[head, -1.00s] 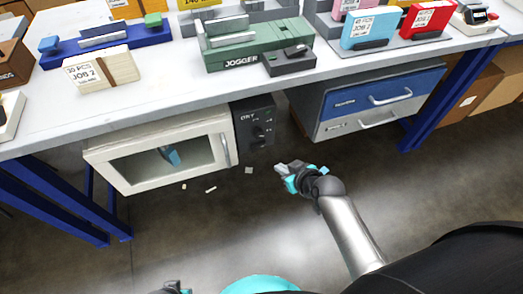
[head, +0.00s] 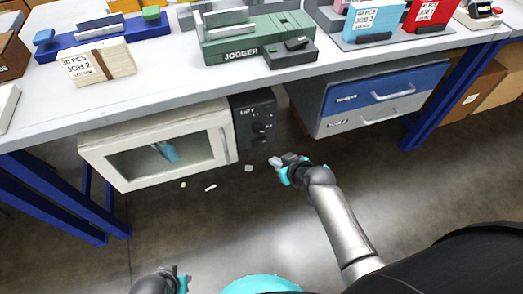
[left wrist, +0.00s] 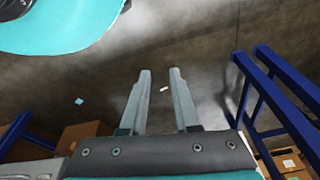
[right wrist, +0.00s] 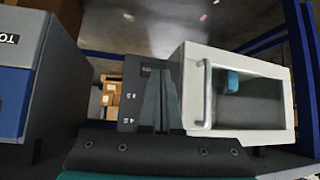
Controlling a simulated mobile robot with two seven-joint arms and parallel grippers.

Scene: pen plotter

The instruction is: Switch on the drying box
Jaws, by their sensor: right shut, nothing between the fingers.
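The drying box (head: 103,144) is a cream cabinet with a glass door under the workbench, and its door is shut. A light-blue object (head: 169,152) shows behind the glass. On its right side is a dark control panel (head: 243,127) with a knob (head: 258,128) and small markings. My right gripper (head: 275,162) is shut and empty, in front of and slightly below the panel. In the right wrist view its fingers (right wrist: 161,90) overlap the panel (right wrist: 130,95) and hide part of it. My left gripper (left wrist: 160,72) is open and empty, low and away from the box.
A blue-and-grey drawer unit (head: 370,100) stands right of the panel under the bench. The workbench top (head: 150,72) lies above, with a green jogger (head: 255,38) on it. Blue bench legs (head: 50,200) stand left. Small scraps (head: 210,188) lie on the open floor.

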